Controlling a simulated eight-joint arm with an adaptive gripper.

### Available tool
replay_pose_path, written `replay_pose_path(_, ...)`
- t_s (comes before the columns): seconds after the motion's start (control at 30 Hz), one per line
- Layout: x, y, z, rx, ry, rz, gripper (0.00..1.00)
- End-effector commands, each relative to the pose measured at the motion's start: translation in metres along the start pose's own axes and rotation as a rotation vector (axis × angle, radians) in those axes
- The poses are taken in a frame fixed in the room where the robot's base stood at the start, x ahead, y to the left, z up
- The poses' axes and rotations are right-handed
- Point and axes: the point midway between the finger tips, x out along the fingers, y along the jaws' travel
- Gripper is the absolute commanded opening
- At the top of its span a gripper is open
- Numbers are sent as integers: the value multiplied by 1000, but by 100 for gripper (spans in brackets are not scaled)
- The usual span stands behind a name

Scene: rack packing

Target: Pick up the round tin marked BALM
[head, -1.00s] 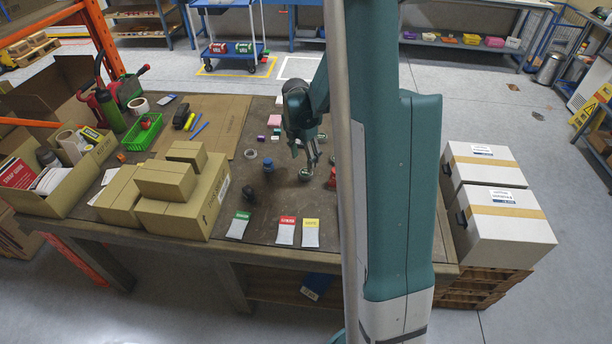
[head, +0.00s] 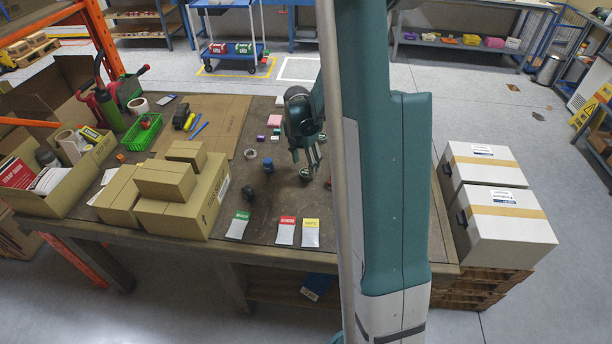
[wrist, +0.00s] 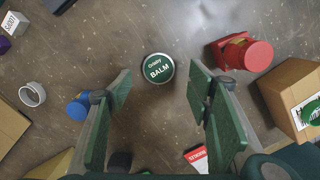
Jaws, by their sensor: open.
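The round tin (wrist: 158,69) has a dark green lid marked BALM and a silver rim. In the wrist view it sits upright on the brown worktop, between and beyond the two green fingers. My gripper (wrist: 160,80) is open and empty, with clear space on both sides of the tin. In the head view my gripper (head: 306,162) points down at the worktop, close above the tin (head: 305,174). I cannot tell the exact height left between fingertips and tin.
A red-capped container (wrist: 243,53) stands right of the tin, near the right finger. A blue-capped item (wrist: 78,108) is beside the left finger, with a pale ring (wrist: 32,94) farther left. A cardboard box (wrist: 290,92) is at right. Stacked cartons (head: 170,190) stand on the table.

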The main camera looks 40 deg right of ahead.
Motion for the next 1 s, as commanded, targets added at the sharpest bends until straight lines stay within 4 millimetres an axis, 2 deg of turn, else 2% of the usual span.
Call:
replay_pose_path(0.37,4,0,0,0,0,0,51)
replay_pose_path(0.8,44,3,1,0,0,0,51)
replay_pose_path(1.0,52,2,0,0,0,0,51)
